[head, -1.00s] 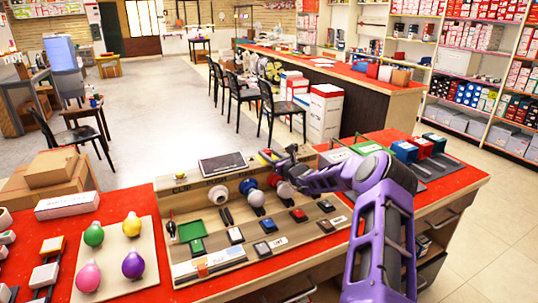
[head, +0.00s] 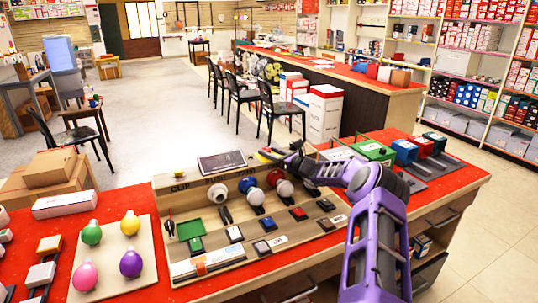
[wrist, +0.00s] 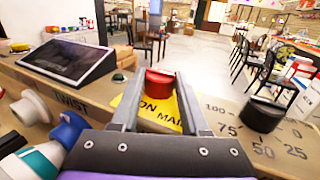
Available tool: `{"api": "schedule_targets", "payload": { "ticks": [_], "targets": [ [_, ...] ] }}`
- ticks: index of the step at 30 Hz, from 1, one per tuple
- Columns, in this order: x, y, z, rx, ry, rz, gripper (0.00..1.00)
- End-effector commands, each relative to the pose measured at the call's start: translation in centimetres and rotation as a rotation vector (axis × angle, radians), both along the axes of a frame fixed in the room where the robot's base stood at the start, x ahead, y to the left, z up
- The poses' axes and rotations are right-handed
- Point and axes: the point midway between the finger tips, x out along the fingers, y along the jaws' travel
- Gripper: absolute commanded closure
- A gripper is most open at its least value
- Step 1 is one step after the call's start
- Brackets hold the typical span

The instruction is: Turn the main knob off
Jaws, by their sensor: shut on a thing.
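The main knob is a red round knob (wrist: 160,84) on a yellow plate (wrist: 158,118) whose visible lettering reads "ON" and "MAI". It sits on the top ledge of the wooden control panel (head: 205,179). My gripper (wrist: 161,80) has one finger on each side of the red knob and is shut on it. In the head view my gripper (head: 272,154) reaches to the panel's top edge from the right and hides most of the knob. Part of the plate's lettering is covered by the fingers and gripper body.
A black dial (wrist: 262,114) with a number scale is right of the knob. A dark screen (wrist: 70,61) stands at left. Blue and white-teal parts (wrist: 66,130) lie close to my gripper's left side. A green box (head: 373,151) is right of the panel.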

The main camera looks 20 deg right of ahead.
Motion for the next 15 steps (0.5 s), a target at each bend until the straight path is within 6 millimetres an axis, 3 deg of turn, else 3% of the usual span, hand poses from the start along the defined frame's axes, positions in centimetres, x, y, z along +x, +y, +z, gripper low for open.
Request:
{"api": "schedule_targets", "payload": {
  "ticks": [11,12,15],
  "targets": [
    [0.00,-0.09,0.25,-0.001,0.000,0.014,1.00],
    [0.00,-0.10,0.24,-0.001,0.000,0.014,0.52],
    [-0.01,-0.09,0.20,-0.001,0.000,0.014,0.34]
  ]
}}
